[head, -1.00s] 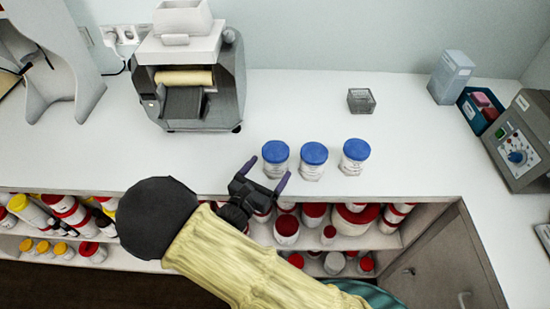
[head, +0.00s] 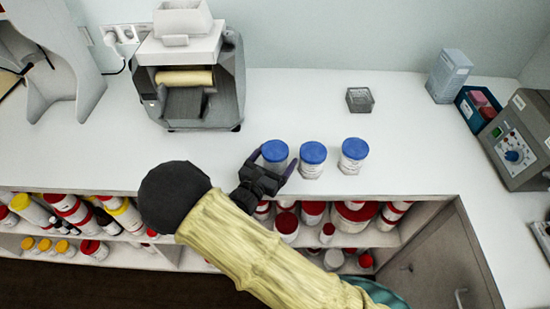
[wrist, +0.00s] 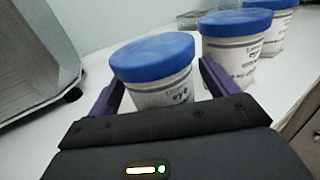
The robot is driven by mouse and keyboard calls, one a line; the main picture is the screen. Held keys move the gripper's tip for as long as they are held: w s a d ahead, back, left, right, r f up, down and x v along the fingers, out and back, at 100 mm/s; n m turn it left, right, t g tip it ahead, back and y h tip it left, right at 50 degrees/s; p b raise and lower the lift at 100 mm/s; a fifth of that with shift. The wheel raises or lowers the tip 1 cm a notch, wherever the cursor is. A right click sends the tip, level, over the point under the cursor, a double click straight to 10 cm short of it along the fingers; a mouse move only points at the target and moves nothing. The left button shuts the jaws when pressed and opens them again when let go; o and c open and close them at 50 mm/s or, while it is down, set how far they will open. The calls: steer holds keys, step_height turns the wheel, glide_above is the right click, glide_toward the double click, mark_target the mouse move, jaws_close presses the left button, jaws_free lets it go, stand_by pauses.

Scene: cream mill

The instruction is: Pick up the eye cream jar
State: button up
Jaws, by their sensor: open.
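Three white jars with blue lids stand upright in a row near the front edge of the white counter. The leftmost jar (head: 275,153) is at my gripper (head: 270,165); in the wrist view this jar (wrist: 155,65) carries a label on which "eye" can be read. My gripper is open, with one purple finger on each side of this jar. I cannot tell whether the fingers touch it. The middle jar (head: 313,158) and the right jar (head: 353,155) stand apart to the right; the middle one's label also shows "eye" in the wrist view (wrist: 235,48).
A grey-and-white machine (head: 195,80) stands behind left. A small grey tray (head: 360,99) lies behind the jars. A control box (head: 520,140) and a teal bin (head: 478,108) are at right. Shelves of red-lidded jars (head: 286,226) lie below the counter (head: 400,150).

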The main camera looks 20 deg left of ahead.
steer(key=shift+c, duration=0.5)
steer(key=c, duration=1.1)
step_height(320, 180, up, 10)
steer(key=shift+r+b, duration=0.1)
steer(key=shift+b, duration=0.2)
